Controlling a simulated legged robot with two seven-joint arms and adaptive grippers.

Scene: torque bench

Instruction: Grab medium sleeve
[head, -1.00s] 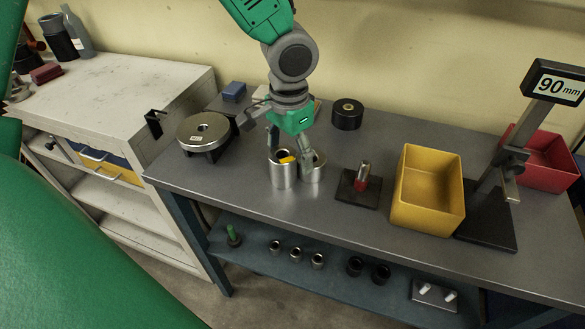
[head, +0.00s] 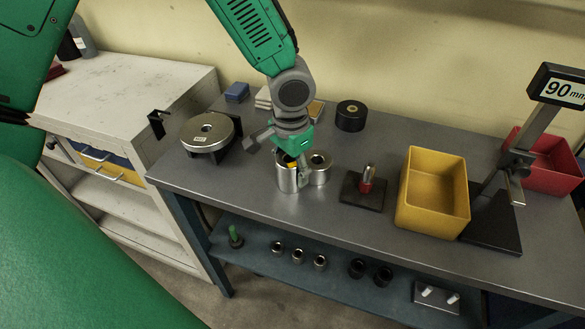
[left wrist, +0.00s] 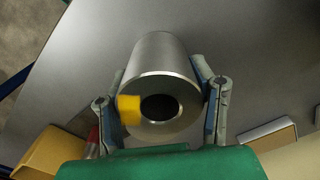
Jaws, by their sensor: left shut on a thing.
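A tall steel sleeve (head: 287,179) with a yellow mark at its rim stands upright near the front of the grey bench. My left gripper (head: 291,162) reaches down over it and is shut on its upper part. In the left wrist view the sleeve (left wrist: 160,58) sits between the two fingers (left wrist: 161,95), its bore and yellow mark facing the camera. I cannot tell whether the held sleeve is clear of the bench. My right gripper is not in view.
A post on a black base (head: 358,193), a yellow bin (head: 430,213) and a stand with a "90 mm" display (head: 562,89) are to the right. A round steel plate (head: 210,130) is left. A black cylinder (head: 351,116) stands behind. The front bench strip is clear.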

